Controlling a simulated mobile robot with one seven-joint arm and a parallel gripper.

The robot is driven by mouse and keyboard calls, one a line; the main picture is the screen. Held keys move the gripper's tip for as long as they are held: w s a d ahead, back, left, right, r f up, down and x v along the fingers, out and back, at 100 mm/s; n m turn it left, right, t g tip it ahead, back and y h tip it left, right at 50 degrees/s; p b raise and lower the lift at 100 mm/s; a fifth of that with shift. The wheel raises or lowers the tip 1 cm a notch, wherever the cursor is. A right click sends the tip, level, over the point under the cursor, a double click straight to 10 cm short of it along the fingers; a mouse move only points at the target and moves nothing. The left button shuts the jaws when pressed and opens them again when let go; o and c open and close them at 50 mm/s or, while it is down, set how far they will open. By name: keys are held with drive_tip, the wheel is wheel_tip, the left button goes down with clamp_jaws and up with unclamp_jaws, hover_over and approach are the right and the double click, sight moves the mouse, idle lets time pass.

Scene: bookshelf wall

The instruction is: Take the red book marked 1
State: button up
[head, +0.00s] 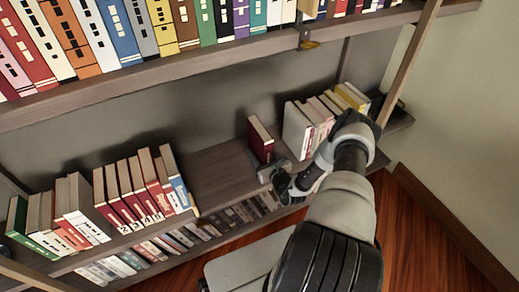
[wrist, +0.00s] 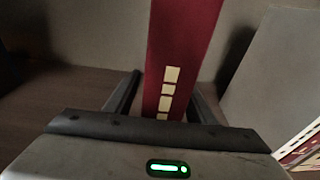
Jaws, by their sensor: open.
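A red book (head: 260,139) stands alone and upright on the middle shelf, right of an empty stretch. In the wrist view, the red book (wrist: 180,60) shows its spine with pale square marks; I cannot read a number 1 on it. My gripper (head: 273,172) is at the lower front of this book in the head view. In the wrist view, my gripper (wrist: 165,88) is open, with one finger on each side of the spine. I cannot tell whether either finger touches the book. Its lower end is hidden behind my gripper body.
A row of pale-edged books (head: 298,130) stands close to the right. Red books with white numerals (head: 128,195) stand in a group to the left, with bare shelf (head: 222,175) between. A full upper shelf (head: 190,62) runs above. A lower row of books (head: 185,238) sits beneath.

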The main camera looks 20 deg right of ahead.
drive_tip(key=shift+w, duration=0.1)
clamp_jaws()
drive_tip(key=shift+r, duration=0.15)
